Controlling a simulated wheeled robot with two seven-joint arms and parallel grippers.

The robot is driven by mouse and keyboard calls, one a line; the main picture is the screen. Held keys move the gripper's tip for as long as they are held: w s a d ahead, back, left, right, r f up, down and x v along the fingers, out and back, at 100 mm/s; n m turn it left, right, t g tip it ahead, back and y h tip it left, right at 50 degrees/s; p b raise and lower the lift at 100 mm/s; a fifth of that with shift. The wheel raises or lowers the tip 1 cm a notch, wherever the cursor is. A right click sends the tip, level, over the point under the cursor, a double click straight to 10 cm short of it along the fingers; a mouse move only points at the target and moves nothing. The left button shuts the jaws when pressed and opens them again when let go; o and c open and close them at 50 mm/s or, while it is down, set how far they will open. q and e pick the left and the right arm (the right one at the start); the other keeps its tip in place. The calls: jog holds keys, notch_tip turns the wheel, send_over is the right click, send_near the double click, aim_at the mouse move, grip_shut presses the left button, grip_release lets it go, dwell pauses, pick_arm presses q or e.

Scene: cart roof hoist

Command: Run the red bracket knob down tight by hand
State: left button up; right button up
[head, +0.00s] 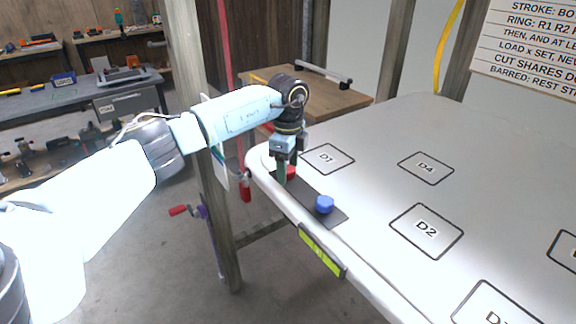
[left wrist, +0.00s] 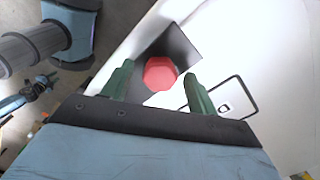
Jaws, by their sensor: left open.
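The red bracket knob (head: 291,173) stands on a dark plate (head: 332,214) at the left edge of the white roof panel. In the left wrist view the red knob (left wrist: 160,73) is faceted and sits between my finger tips, with a gap on both sides. My left gripper (head: 288,170) points down over the knob and is open; its green fingers partly hide the knob in the head view. The fingers also show in the left wrist view (left wrist: 157,84). How far down the knob is screwed cannot be told. My right gripper is not in view.
A blue knob (head: 324,204) stands on the same plate, nearer me. A yellow-green level (head: 321,251) is on the panel's edge. Wooden posts (head: 217,190) and a red-handled clamp (head: 187,210) are beside the panel. The panel's marked top is clear.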

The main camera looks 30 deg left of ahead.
pick_arm(q)
jog(key=c, duration=1)
